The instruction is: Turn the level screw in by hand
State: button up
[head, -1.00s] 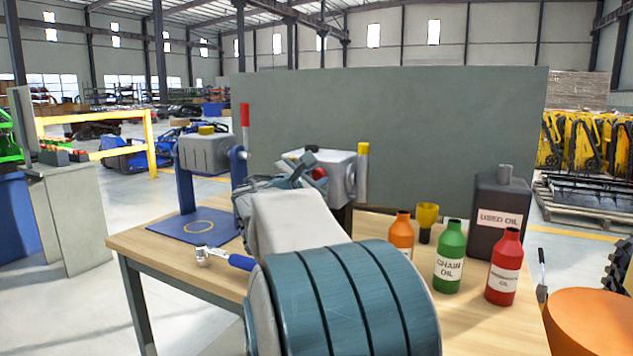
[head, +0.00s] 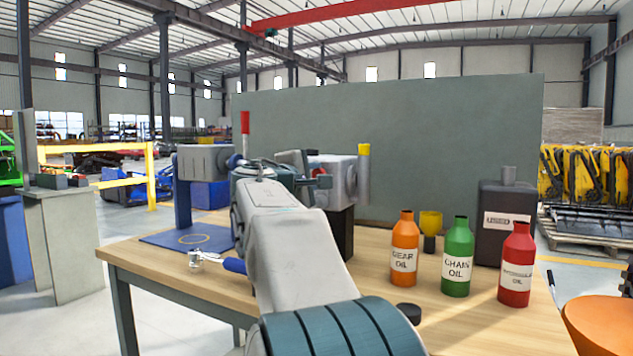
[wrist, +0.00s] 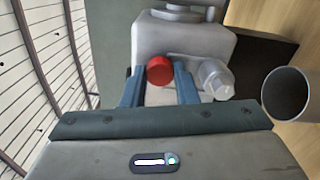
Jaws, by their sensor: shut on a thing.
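The level screw shows as a red round head (wrist: 160,70) on the face of the grey gear housing (wrist: 190,40) in the wrist view. My gripper (wrist: 159,80) has its two blue fingers on either side of this red head, shut on it. The screw's shank is hidden. In the head view the same housing (head: 341,172) stands on a dark block on the bench. My gripper (head: 318,178) reaches its left side there, and my arm hides most of the contact.
A silver fitting (wrist: 215,78) sits close right of my fingers, with a grey tube (wrist: 287,95) further right. Orange (head: 404,245), green (head: 456,260) and red (head: 516,265) oil bottles stand right of my arm.

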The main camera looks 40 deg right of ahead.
jog(key=shift+f+m+b, duration=0.35)
jog(key=shift+m+b, duration=0.35)
jog(key=shift+b, duration=0.4)
jog(key=shift+m+b, duration=1.2)
jog(key=shift+r+m+p, duration=0.35)
jog(key=shift+m+p, duration=0.15)
jog(key=shift+m, duration=0.1)
jog(key=m, duration=0.3)
jog(key=o, duration=0.9)
